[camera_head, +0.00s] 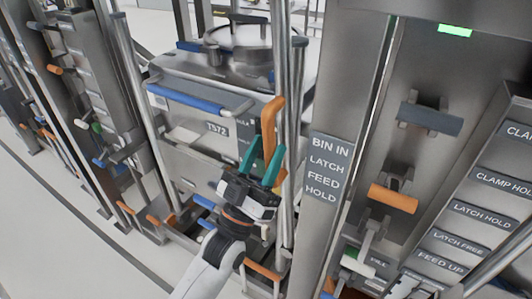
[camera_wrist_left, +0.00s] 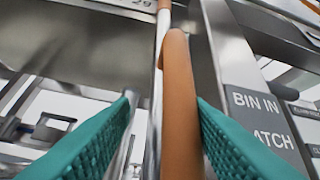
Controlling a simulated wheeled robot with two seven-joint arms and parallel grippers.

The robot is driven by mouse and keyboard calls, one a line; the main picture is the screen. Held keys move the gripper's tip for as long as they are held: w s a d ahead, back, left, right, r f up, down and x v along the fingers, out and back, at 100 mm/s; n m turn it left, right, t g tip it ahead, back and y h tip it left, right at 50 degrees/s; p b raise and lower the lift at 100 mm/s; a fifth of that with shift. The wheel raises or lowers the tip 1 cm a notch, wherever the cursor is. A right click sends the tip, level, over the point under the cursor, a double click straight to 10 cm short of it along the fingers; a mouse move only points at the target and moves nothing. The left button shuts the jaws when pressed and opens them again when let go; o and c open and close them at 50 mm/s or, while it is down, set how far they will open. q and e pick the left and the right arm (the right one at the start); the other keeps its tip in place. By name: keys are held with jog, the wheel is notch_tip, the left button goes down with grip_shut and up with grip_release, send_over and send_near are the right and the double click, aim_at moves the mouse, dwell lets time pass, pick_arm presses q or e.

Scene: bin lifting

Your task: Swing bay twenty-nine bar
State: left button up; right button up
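An upright orange handle (camera_head: 272,112) on a steel bar stands at the right front of the bay with the bin marked T372. My left gripper (camera_head: 267,143) has its teal fingers on either side of this handle. In the left wrist view, the orange handle (camera_wrist_left: 180,90) runs up between the spread fingers (camera_wrist_left: 163,99). It lies close to the right finger, with a gap to the left finger; contact with the right one is unclear. A plate partly cut off at the top reads 29 (camera_wrist_left: 141,3). My right gripper is in neither view.
The grey bin (camera_head: 190,135) has a blue front bar (camera_head: 186,98). A post sign (camera_head: 328,168) reads BIN IN, LATCH, FEED, HOLD. Right of it are an orange lever (camera_head: 393,198) and a green light (camera_head: 454,30). Steel uprights crowd the left gripper; floor is open at lower left.

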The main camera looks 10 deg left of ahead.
pick_arm(q)
jog(key=b+v, duration=0.4)
jog(key=v, duration=0.7)
jog(key=shift+s+f, duration=0.25)
jog(key=shift+f, duration=0.05)
